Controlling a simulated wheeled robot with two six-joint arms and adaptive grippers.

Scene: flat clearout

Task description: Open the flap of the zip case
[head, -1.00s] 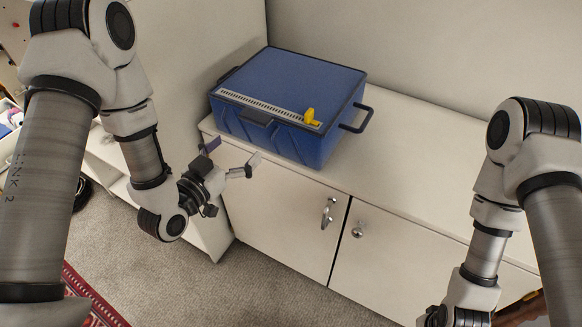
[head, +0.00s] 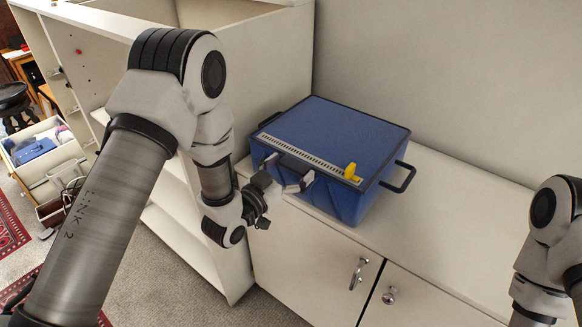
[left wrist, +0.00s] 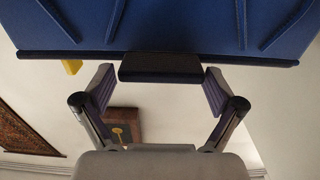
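The blue zip case (head: 340,135) stands closed on the white cabinet, its flat lid on top. A pale toothed zip strip (head: 300,152) runs along the lid's front edge, with a yellow zip pull (head: 351,171) at its right end. My left gripper (head: 288,172) is at the case's front edge, open. In the left wrist view its two fingers (left wrist: 160,92) stand apart on either side of a dark tab (left wrist: 160,68) on the case's edge; I cannot tell whether they touch it. The yellow pull also shows there (left wrist: 71,66). My right gripper is out of view.
The white cabinet top (head: 450,205) is clear to the right of the case. A wall rises behind and a tall white shelf unit (head: 270,60) stands at left. Cabinet door handles (head: 357,273) project below. A drawer with items (head: 38,150) is far left.

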